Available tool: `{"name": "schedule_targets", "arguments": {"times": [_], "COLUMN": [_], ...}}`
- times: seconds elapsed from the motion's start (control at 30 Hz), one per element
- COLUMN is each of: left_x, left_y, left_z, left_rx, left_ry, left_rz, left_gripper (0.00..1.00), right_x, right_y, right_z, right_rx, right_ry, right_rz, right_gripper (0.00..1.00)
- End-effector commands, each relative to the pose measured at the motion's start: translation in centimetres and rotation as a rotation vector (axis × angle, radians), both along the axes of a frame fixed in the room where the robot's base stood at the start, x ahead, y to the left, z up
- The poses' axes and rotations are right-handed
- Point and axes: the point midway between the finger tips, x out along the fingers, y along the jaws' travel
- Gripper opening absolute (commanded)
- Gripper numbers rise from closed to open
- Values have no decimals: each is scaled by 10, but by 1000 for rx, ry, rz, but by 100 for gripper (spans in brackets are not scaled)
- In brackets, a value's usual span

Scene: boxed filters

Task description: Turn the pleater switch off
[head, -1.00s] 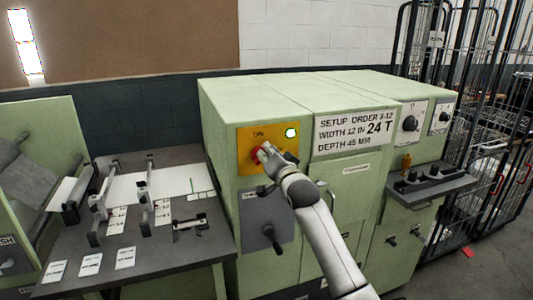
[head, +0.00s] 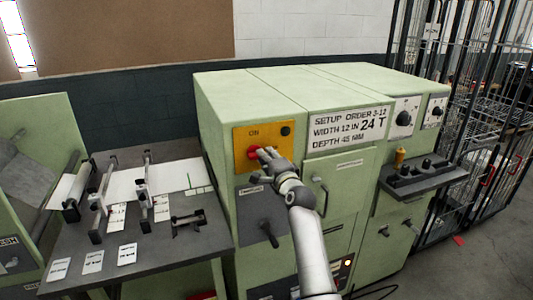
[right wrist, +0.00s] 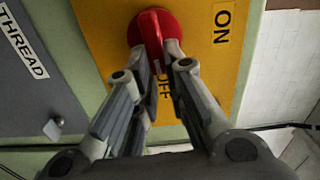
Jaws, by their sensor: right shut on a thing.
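The pleater switch (head: 253,153) is a red rotary knob on a yellow plate (head: 243,137) on the green machine's front. My right gripper (head: 263,155) is at the knob, its fingers around the raised red handle. In the right wrist view the red knob (right wrist: 148,27) shows close up, with its handle between the fingertips (right wrist: 158,62) and pointing towards the word OFF, which the fingers partly cover. ON stands to the right of the knob there. The round lamp (head: 286,131) on the plate is dark. My left gripper is not in view.
A grey plate with a black lever (head: 268,232) sits below the switch. A bench (head: 155,255) with fixtures and cards stands to the left. A control shelf (head: 420,180) juts out on the right, before wire cages (head: 480,150).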

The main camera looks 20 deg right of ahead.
Motion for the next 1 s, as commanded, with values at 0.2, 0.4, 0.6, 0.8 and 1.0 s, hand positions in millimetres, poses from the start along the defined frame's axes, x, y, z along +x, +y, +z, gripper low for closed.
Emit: {"name": "schedule_targets", "arguments": {"times": [0.2,0.4,0.6,0.8,1.0], "left_x": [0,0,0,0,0], "left_y": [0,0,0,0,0], "left_z": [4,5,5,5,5], "left_rx": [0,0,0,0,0], "left_ry": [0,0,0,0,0], "left_rz": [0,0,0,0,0], "left_gripper": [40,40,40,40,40], "right_x": [0,0,0,0,0], "right_y": [0,0,0,0,0], "right_z": [-3,-4,-4,-4,-3], "right_rx": [65,83,85,85,83], "right_ry": [4,6,6,6,5], "right_rz": [-1,0,0,0,0], "right_gripper": [0,0,0,21,34]}}
